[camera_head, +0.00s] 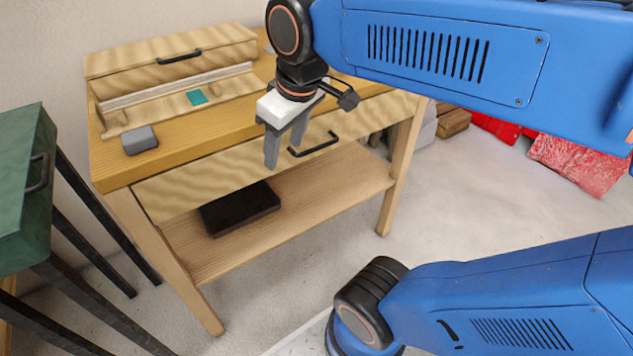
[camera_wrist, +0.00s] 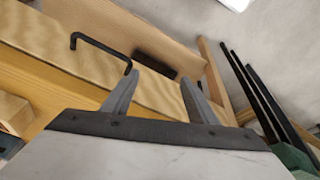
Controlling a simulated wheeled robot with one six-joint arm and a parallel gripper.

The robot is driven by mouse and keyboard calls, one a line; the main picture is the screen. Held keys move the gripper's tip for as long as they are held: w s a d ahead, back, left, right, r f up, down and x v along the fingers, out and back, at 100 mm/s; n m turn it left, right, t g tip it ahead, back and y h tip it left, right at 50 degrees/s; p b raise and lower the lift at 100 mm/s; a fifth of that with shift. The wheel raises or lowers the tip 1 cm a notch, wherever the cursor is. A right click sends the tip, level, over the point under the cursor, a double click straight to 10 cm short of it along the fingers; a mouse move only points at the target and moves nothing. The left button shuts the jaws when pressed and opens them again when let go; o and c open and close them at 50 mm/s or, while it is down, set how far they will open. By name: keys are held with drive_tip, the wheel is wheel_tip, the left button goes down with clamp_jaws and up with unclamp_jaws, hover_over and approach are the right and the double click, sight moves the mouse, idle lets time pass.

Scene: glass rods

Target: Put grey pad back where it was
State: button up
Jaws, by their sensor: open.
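The grey pad (camera_head: 140,140) is a small rounded block lying on the wooden table top (camera_head: 185,150), near its left front corner. My gripper (camera_head: 285,155) is open and empty, with its fingers pointing down in front of the table's drawer front, to the right of the pad and apart from it. In the wrist view, my gripper's two fingers (camera_wrist: 155,90) are spread apart with nothing between them. I cannot make out the pad in the wrist view.
The table's drawer has a black handle (camera_head: 314,145), also in the wrist view (camera_wrist: 100,45). A black item (camera_head: 240,208) lies on the lower shelf. A green cabinet (camera_head: 25,190) stands left.

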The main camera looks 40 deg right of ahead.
drive_tip(key=s+d+f+m+t, duration=0.1)
drive_tip(key=s+d+f+m, duration=0.2)
drive_tip(key=f, duration=0.5)
drive_tip(key=s+m, duration=0.1)
drive_tip(key=s, duration=0.1)
drive_tip(key=shift+s+d, duration=0.3)
